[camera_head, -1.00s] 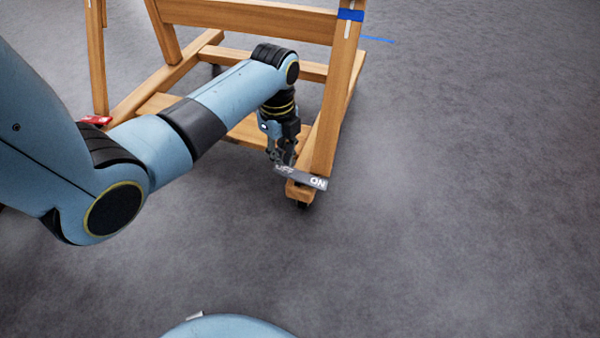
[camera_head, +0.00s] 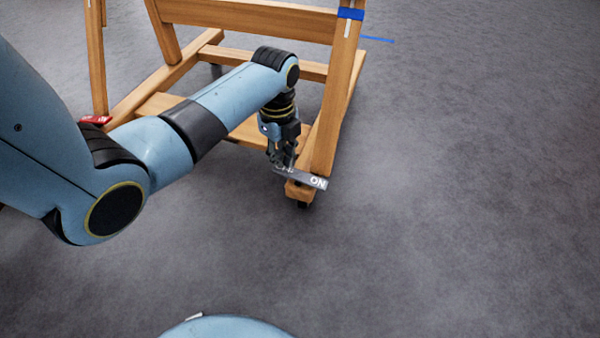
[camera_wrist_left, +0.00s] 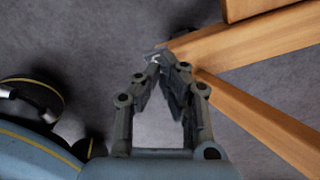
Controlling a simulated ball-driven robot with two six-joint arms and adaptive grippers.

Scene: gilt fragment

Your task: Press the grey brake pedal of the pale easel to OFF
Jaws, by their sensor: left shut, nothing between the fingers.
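The pale wooden easel (camera_head: 322,130) stands at the top of the head view. Its grey brake pedal (camera_head: 306,179) lies across the front right foot, with "ON" readable at its right end. The lettering on its left end is covered by my left gripper. My left gripper (camera_head: 281,168) is shut and empty, pointing down with its fingertips at the left end of the pedal, seemingly touching it. In the left wrist view the fingertips (camera_wrist_left: 166,59) meet in front of a small visible part of the pedal (camera_wrist_left: 151,55). My right gripper is out of view.
A red pedal (camera_head: 96,120) sits at the easel's left foot, behind my arm. Blue tape (camera_head: 351,14) wraps the right upright, and a blue strip (camera_head: 378,39) lies on the floor. The grey floor to the right and front is clear.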

